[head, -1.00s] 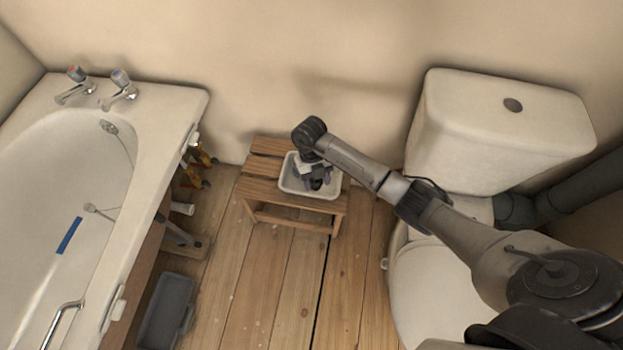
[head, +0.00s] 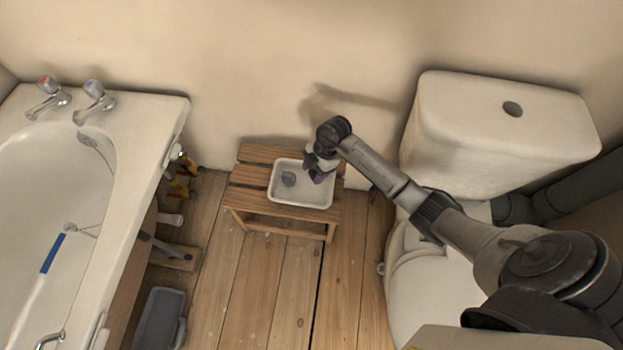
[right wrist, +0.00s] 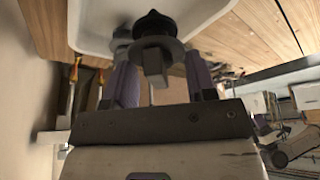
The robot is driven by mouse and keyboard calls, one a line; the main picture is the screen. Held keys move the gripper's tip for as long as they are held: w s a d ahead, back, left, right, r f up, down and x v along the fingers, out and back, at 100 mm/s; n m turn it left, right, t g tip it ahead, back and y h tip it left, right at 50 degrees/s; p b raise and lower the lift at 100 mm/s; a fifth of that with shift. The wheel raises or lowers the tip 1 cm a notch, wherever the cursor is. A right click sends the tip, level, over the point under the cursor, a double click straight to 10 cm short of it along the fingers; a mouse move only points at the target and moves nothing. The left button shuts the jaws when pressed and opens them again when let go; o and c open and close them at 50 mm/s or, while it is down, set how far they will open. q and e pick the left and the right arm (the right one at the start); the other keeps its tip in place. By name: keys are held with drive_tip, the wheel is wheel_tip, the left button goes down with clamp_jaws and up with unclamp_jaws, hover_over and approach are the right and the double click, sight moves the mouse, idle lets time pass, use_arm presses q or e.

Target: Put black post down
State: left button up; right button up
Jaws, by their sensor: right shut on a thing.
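My right gripper (head: 318,175) is over the right part of a white tray (head: 272,194) on a wooden stool. In the right wrist view its purple fingers (right wrist: 158,80) are shut on a black post (right wrist: 153,27) with a pointed tip, a round flange and a square block. The post's tip points towards the tray (right wrist: 95,40). In the head view the post is mostly hidden by the gripper, and I cannot tell whether it touches the tray. My left gripper is not in view.
A grey round piece (head: 289,179) lies in the tray's left part. The slatted wooden stool (head: 250,174) stands against the wall. The bathtub (head: 140,135) is left of it, the toilet (head: 440,285) right. A grey bin (head: 160,318) is on the floor by the bath.

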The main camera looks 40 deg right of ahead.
sight(313, 179)
drive_tip(key=shift+s+a+f+b, duration=0.2)
drive_tip(key=shift+s+a+f, duration=0.1)
drive_tip(key=shift+f, duration=0.3)
drive_tip(key=shift+s+a+f+b, duration=0.15)
drive_tip(key=shift+a+f, duration=0.15)
drive_tip(key=shift+f, duration=0.65)
drive_tip(key=f, duration=0.1)
drive_tip(key=b, duration=0.1)
drive_tip(key=d+f+b, duration=0.1)
drive_tip(key=shift+w+f, duration=0.3)
drive_tip(key=shift+w, duration=0.05)
drive_tip(key=shift+s+a, duration=0.2)
drive_tip(key=shift+a, duration=0.1)
drive_tip(key=o, duration=0.9)
drive_tip(key=shift+w+d, duration=0.15)
drive_tip(key=shift+d, duration=0.05)
drive_tip(key=shift+c, duration=0.2)
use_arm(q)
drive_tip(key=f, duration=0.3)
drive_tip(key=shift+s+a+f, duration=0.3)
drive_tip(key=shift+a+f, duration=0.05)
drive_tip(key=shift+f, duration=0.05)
use_arm(e)
drive_tip(key=shift+o, duration=0.2)
drive_tip(key=shift+a, duration=0.1)
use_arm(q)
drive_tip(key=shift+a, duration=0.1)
